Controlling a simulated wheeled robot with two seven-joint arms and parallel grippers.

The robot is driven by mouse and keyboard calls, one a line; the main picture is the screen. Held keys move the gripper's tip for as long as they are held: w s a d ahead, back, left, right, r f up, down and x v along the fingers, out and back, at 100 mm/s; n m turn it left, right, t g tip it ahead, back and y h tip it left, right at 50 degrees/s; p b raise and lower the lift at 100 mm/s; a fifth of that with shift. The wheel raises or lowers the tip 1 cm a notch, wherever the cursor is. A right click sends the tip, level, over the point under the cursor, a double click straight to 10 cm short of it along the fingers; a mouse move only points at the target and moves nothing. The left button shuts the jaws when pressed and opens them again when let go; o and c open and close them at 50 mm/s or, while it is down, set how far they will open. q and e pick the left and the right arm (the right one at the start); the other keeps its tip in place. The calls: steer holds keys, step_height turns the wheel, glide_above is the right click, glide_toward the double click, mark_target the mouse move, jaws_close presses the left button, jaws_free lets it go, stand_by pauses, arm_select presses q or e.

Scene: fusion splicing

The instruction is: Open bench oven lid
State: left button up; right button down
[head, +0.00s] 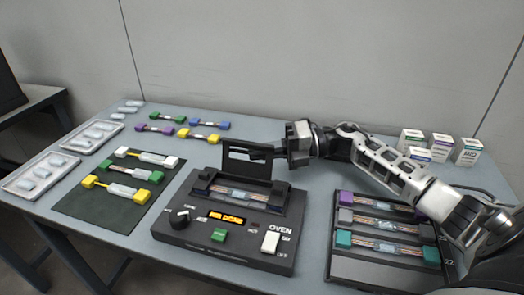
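The bench oven (222,243) is a dark box at the front middle of the table, with an orange display, a black knob, a green button and a white switch. Its dark lid (234,146) stands raised, roughly upright, behind the open chamber. A clear piece with coloured ends (238,196) lies in the chamber. My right gripper (262,153) reaches in from the right, its dark fingers at the lid's right part. The fingers blend with the lid, so their gap and any grip are unclear. My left gripper is out of view.
A dark rack (340,268) with several coloured-end pieces stands right of the oven. Several white boxes (440,147) stand at the back right. A dark mat (110,212), white trays (30,190) and small coloured-end pieces (168,118) occupy the left.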

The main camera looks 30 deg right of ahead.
steer(key=shift+s+a+r+n+h, duration=0.2)
steer(key=shift+r+n+h, duration=0.1)
steer(key=shift+n, duration=0.25)
steer(key=shift+s+a+r+n+h, duration=0.1)
steer(key=shift+a+r+n+h, duration=0.15)
steer(key=shift+n, duration=0.3)
steer(key=c, duration=1.8)
jaws_free()
steer(key=shift+d, duration=0.2)
steer(key=v, duration=1.5)
steer(key=shift+s+d+b, duration=0.25)
steer(key=shift+d+b, duration=0.05)
